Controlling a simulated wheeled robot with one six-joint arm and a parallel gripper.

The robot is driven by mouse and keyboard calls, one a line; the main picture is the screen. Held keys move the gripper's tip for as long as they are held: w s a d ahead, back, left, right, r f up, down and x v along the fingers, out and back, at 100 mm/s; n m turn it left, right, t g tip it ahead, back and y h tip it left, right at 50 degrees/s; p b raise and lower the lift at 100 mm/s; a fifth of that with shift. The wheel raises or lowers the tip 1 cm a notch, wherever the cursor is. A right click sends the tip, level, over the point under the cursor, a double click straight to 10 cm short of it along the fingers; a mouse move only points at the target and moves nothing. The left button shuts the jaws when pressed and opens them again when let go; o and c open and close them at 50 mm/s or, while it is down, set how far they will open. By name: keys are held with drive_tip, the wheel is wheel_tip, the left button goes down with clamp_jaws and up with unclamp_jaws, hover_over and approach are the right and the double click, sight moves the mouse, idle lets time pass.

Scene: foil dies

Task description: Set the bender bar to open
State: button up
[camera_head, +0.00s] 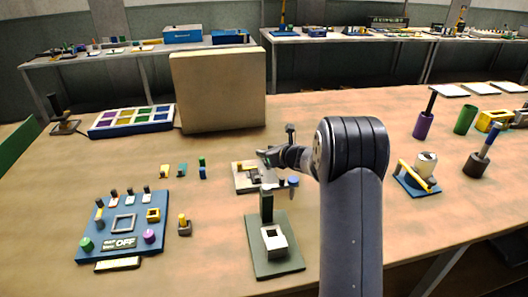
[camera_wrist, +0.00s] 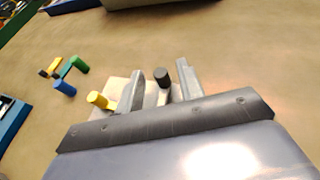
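A pale plate (camera_head: 246,178) with small dark and grey fittings lies in the middle of the table, partly hidden by my arm; I take it as the bender. It also shows in the wrist view (camera_wrist: 117,88). A dark upright handle (camera_head: 291,131) stands at its right, probably the bar's grip. In the wrist view its round black top (camera_wrist: 162,75) appears between my fingers. My gripper (camera_head: 276,157) is over the plate, its fingers apart (camera_wrist: 161,84); I cannot tell whether they touch the handle. The bar itself is mostly hidden.
A green-grey press (camera_head: 277,262) stands close in front of my gripper. A blue control panel (camera_head: 125,220) is at left, small coloured pegs (camera_head: 202,168) nearby. A beige block (camera_head: 218,90) stands behind. A blue base with a yellow bar (camera_head: 417,178) is at right.

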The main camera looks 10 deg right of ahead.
drive_tip(key=v, duration=0.8)
drive_tip(key=shift+s+b, duration=0.2)
drive_tip(key=shift+b, duration=0.1)
